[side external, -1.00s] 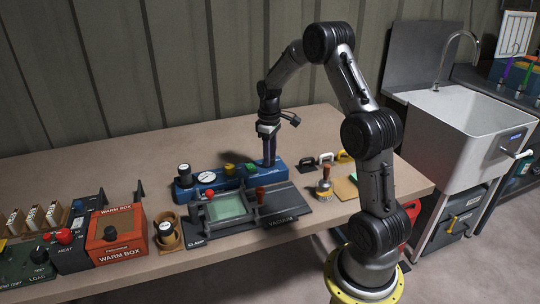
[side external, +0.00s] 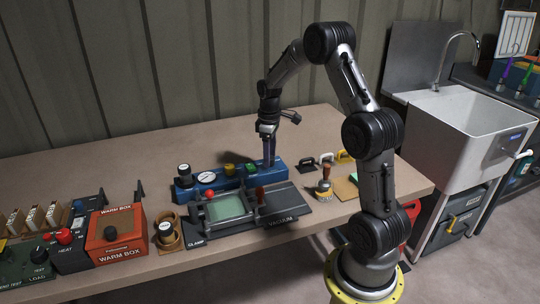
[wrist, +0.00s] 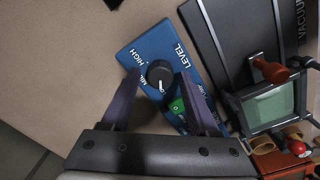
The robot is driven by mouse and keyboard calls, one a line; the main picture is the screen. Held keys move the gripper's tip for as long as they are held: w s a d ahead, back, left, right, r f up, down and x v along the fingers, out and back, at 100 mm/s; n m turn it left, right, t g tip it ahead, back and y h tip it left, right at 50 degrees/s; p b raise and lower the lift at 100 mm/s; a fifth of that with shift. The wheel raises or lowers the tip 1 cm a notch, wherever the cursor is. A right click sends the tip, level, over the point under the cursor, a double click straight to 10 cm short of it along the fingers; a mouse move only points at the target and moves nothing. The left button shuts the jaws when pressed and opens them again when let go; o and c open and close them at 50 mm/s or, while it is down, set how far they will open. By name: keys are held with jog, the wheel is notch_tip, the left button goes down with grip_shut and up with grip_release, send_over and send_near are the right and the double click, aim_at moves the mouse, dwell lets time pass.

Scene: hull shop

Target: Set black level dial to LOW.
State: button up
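The black level dial (wrist: 159,74) is a round black knob with a white mark, on the end of a blue console (wrist: 140,50) printed LEVEL, HIGH and MID. The mark points toward the bottom of the wrist view. I cannot read a LOW label; that side is partly behind a finger. My gripper (wrist: 157,80) has its purple fingers on either side of the dial, with small gaps seeming to show, so it looks open. In the side view my gripper (side external: 269,162) points straight down at the right end of the blue console (side external: 203,189), and its fingers hide the dial.
A green control (wrist: 177,105) is close to the right finger. The dark vacuum frame (side external: 285,197) with a red-brown handle (side external: 260,195) lies in front of the console. The orange warm box (side external: 115,237) stands to the left. The bench behind the console is clear.

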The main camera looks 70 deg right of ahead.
jog(key=shift+o, duration=0.2)
notch_tip(320, 180, up, 14)
jog(key=shift+a, duration=0.2)
dwell(0.4)
jog(key=shift+s+f, duration=0.1)
jog(key=shift+f, duration=0.05)
